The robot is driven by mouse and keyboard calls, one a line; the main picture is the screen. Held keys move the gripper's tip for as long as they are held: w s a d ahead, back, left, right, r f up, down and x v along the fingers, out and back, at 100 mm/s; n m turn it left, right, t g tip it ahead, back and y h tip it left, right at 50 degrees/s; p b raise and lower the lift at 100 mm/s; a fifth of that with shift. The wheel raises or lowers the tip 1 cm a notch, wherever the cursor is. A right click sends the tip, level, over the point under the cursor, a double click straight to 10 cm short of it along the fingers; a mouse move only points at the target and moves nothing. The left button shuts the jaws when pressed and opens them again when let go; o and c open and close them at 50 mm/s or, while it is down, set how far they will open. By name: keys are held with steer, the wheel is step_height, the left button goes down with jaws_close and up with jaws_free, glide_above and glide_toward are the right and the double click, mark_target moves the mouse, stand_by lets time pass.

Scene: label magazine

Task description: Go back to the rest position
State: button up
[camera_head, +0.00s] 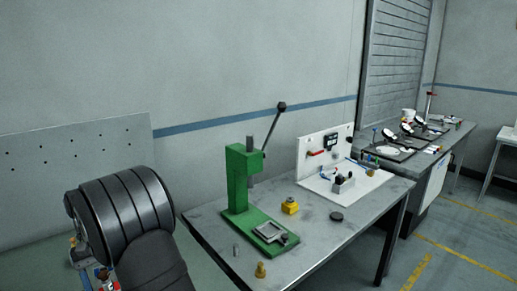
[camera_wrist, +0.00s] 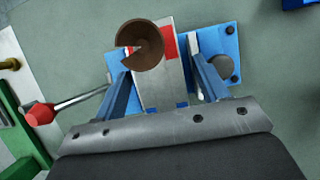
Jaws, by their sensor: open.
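In the wrist view my gripper (camera_wrist: 160,72) is open, with its two blue fingers apart and nothing clearly held. Between and beyond the fingers is a fixture with a blue plate (camera_wrist: 222,45), a pale grey block with red patches (camera_wrist: 158,88) and a brown round piece with a notch (camera_wrist: 140,46). I cannot tell the gap in height between the fingers and the fixture. In the head view my black arm fills the lower left, and my gripper is not seen there.
A green lever press (camera_head: 238,180) stands on a grey table (camera_head: 330,235), with a yellow block (camera_head: 290,207), a black disc (camera_head: 336,216) and a white panel station (camera_head: 312,155). Another bench (camera_head: 455,135) stands behind right. In the wrist view, a red-knobbed lever (camera_wrist: 40,114) lies left of my gripper.

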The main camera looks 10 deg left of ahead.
step_height(320, 180, up, 9)
steer(key=shift+w+a+r, duration=0.1)
steer(key=shift+r, duration=0.05)
steer(key=shift+w+a+r, duration=0.1)
steer(key=shift+a+r, duration=0.05)
steer(key=shift+r, duration=0.1)
steer(key=a+m, duration=0.1)
steer(key=m, duration=0.1)
steer(key=w+a+m+y, duration=0.1)
steer(key=a+m, duration=0.1)
steer(key=w+a+f+m+g+y, duration=0.1)
steer(key=a+m, duration=0.1)
steer(key=shift+w+a+f, duration=0.1)
steer(key=shift+w+a, duration=0.05)
steer(key=shift+a, duration=0.05)
steer(key=w+a+f+m+t+y, duration=0.1)
steer(key=w+a+m+t+y, duration=0.2)
steer(key=a+m, duration=1.2)
steer(key=shift+w+m+y, duration=1.2)
steer(key=shift+w+m, duration=0.1)
steer(key=shift+w, duration=0.3)
